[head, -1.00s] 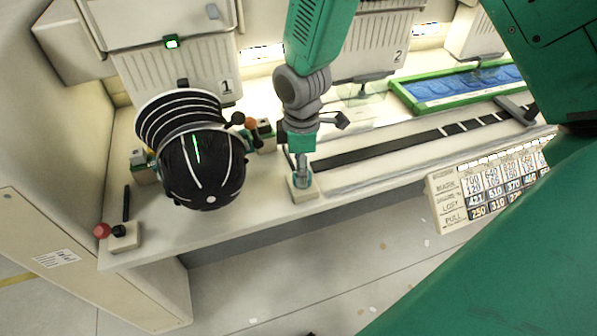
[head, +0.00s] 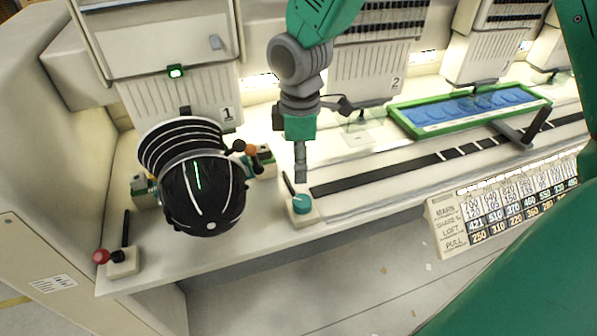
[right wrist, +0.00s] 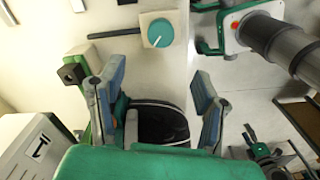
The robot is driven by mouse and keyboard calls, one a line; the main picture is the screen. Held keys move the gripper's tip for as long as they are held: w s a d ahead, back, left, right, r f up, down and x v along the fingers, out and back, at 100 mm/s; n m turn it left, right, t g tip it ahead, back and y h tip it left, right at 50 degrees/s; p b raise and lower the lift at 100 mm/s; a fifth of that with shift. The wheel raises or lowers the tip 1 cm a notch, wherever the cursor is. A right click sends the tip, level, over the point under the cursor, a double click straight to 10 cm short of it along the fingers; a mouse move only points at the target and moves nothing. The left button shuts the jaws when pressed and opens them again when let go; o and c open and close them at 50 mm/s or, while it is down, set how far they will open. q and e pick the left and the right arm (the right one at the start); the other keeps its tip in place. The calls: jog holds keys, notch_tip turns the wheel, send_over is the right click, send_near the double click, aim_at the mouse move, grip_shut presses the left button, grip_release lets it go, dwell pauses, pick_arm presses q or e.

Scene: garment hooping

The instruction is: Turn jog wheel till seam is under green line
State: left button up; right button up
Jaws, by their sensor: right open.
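The teal jog wheel (head: 301,203) sits on a cream block at the table's front edge; it also shows in the right wrist view (right wrist: 160,33), with a white mark on its face. My right gripper (head: 301,178) is just above the wheel, apart from it. In the right wrist view its two fingers (right wrist: 160,78) are spread and empty. The black cap (head: 205,203) with white seams is on the striped holder under head 1. A short green line (head: 197,175) lies on the cap close to a white seam; I cannot tell if they coincide. My left gripper is not seen.
A red-knobbed lever (head: 101,256) stands at the front left. An orange-knobbed lever (head: 251,150) is right of the cap. A green-framed blue tray (head: 412,128) lies at the right. A number board (head: 447,243) hangs at the front edge. A black strip (head: 375,175) runs along the table.

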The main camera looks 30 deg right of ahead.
aim_at(302, 200)
jog(key=shift+m, duration=0.4)
jog(key=f, duration=1.2)
jog(key=shift+s+d+f+p, duration=0.15)
jog(key=shift+d+p, duration=0.1)
jog(key=shift+p, duration=0.15)
jog(key=c, duration=1.1)
